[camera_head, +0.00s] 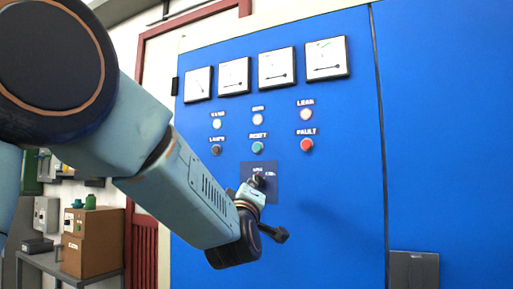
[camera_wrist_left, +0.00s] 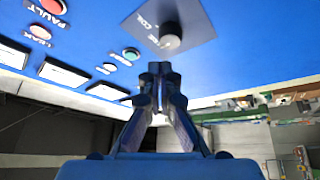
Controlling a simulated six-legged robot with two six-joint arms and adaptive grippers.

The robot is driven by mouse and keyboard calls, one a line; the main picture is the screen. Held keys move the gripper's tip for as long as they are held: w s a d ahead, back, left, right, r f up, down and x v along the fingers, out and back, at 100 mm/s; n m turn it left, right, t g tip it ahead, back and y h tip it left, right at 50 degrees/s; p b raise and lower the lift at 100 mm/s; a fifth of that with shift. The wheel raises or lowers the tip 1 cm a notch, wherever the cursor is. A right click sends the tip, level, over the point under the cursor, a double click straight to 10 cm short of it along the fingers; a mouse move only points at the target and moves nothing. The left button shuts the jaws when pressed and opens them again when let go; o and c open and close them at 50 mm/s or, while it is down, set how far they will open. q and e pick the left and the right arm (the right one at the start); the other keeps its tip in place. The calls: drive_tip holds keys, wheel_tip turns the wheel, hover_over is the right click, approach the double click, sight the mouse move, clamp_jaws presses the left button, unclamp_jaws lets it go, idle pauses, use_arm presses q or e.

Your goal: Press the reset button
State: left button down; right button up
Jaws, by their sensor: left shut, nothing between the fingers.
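The green reset button (camera_head: 258,147), labelled RESET, is on the blue cabinet front, in the middle of the lower row of controls. It also shows in the left wrist view (camera_wrist_left: 131,54), up and left of my fingertips. My left gripper (camera_head: 257,181) is below the button in the head view, in front of a dark switch plate. In the left wrist view its two fingers (camera_wrist_left: 160,71) are shut and empty, with their tips together. The tips appear apart from the button. The right gripper is not in view.
The dark plate (camera_wrist_left: 195,22) with a round knob (camera_wrist_left: 170,40) is close to my fingertips. A red fault button (camera_head: 306,145) and a dark button (camera_head: 216,150) flank the reset button. Lamps and several gauges (camera_head: 277,67) are above. A box (camera_head: 93,240) stands on a table at left.

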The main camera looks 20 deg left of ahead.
sight(257, 147)
use_arm(q)
drive_tip(key=s+a+r+n+y, duration=0.2)
drive_tip(key=r+n+y, duration=0.3)
drive_tip(key=r+n, duration=0.5)
drive_tip(key=shift+s+a+n+y, duration=0.3)
drive_tip(key=shift+a+n, duration=0.1)
drive_tip(key=shift+a, duration=0.1)
drive_tip(key=shift+w+d+p, duration=0.15)
drive_tip(key=shift+w+p, duration=2.6)
drive_tip(key=shift+w, duration=1.6)
drive_tip(key=shift+w, duration=0.15)
